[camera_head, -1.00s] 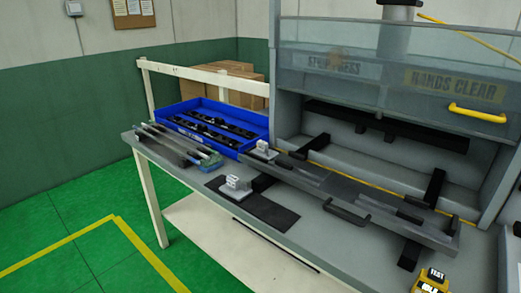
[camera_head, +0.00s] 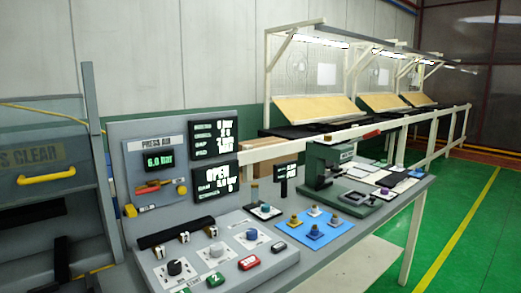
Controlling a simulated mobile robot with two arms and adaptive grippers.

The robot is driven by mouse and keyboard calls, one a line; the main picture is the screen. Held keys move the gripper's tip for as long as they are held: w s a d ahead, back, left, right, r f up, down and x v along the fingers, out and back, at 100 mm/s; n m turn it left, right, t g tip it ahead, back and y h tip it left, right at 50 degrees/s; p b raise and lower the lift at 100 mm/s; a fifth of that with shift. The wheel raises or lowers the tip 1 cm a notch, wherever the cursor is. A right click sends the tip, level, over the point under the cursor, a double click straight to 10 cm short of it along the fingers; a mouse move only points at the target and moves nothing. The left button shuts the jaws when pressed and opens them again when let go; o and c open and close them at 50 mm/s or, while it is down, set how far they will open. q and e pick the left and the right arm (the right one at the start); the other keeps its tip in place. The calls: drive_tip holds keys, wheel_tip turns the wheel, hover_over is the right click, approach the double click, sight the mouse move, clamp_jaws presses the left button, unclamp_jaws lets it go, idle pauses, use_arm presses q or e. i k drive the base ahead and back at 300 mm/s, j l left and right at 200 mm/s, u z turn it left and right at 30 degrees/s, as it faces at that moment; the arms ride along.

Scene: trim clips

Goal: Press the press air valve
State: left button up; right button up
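The press air panel (camera_head: 157,175) stands upright at the left of the bench, with the label "PRESS AIR" at its top. Its green display (camera_head: 159,161) reads 6.0 bar. Below the display is the press air valve, with a red and orange handle (camera_head: 150,187) lying roughly level. A yellow round knob (camera_head: 181,190) sits to its right and another yellow knob (camera_head: 130,210) lower left. Neither of my grippers is in view.
A control box (camera_head: 215,258) with knobs and buttons stands in front of the panel. Dark displays (camera_head: 214,136) are mounted right of it. The press with its yellow handle (camera_head: 47,178) is at far left. A blue mat (camera_head: 314,227) with small parts and a dark green device (camera_head: 322,165) stand farther right.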

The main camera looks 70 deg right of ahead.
sight(155, 188)
drive_tip(key=z, duration=2.05)
drive_tip(key=u, duration=2.4)
drive_tip(key=l+z, duration=0.1)
drive_tip(key=z, duration=0.35)
drive_tip(key=i+z, duration=0.1)
drive_tip(key=z, duration=0.4)
drive_tip(key=i+z, duration=0.1)
drive_tip(key=z, duration=0.35)
drive_tip(key=i+z, duration=0.1)
drive_tip(key=z, duration=0.35)
drive_tip(key=i, duration=0.15)
